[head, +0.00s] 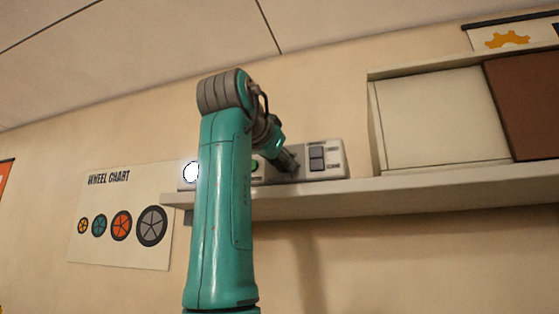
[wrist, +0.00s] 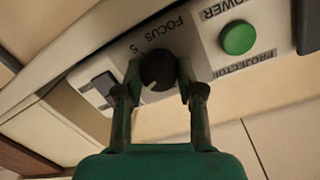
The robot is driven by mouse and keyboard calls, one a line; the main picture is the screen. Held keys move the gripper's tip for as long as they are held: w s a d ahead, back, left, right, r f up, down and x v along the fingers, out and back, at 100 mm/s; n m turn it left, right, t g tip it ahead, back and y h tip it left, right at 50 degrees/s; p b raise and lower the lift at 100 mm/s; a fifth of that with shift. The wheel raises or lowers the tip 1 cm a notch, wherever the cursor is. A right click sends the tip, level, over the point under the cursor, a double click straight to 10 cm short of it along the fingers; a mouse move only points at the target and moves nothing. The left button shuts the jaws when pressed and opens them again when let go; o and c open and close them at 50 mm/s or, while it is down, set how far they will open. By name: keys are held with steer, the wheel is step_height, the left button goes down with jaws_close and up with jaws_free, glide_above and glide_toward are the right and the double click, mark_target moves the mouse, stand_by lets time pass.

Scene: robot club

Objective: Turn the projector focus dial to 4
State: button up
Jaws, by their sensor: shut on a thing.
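The focus dial (wrist: 157,68) is a dark round knob on the light panel, under the word FOCUS in the wrist view. A figure 5 shows close beside it, and a short pale mark on the knob faces the lower left of that view. Other scale figures cannot be made out. My gripper (wrist: 159,80) has one finger on each side of the dial and is shut on it. In the head view my gripper (head: 290,161) is at the panel (head: 337,152), and the dial is hidden behind it.
A green projector power button (wrist: 238,38) sits beside the dial. A rocker switch (wrist: 104,84) is on the other side. The panel stands on a wall shelf (head: 420,188).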

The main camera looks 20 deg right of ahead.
steer(key=m, duration=0.5)
steer(key=shift+y, duration=0.4)
stand_by(0.3)
steer(key=o, duration=1.1)
steer(key=shift+o, duration=0.2)
steer(key=shift+s, duration=0.1)
steer(key=v, duration=1.2)
steer(key=shift+f, duration=0.2)
